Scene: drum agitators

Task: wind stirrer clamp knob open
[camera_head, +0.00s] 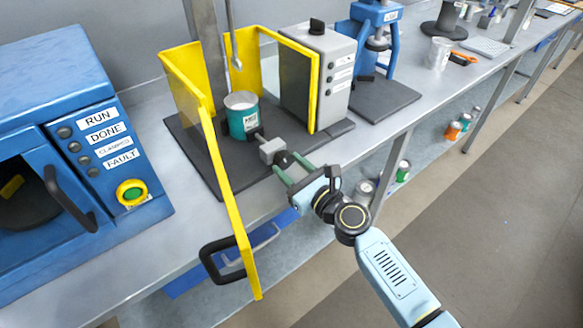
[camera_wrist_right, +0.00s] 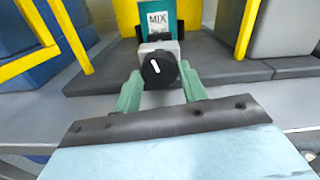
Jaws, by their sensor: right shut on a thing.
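The black clamp knob (camera_head: 284,159) sits on the front of a grey clamp block (camera_head: 270,149). My right gripper (camera_head: 291,165) is shut on the knob, one green finger on each side. Behind the block a teal can (camera_head: 243,122) stands upright on the dark base. Its label reads MIX in the wrist view (camera_wrist_right: 158,20). A stirrer rod (camera_head: 233,45) hangs above the can. My left gripper is not in view.
A yellow guard door (camera_head: 222,175) with a black handle stands open left of my right gripper. The grey control box (camera_head: 318,75) is right of the can. A blue machine (camera_head: 60,130) stands left, a blue press (camera_head: 372,45) behind right.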

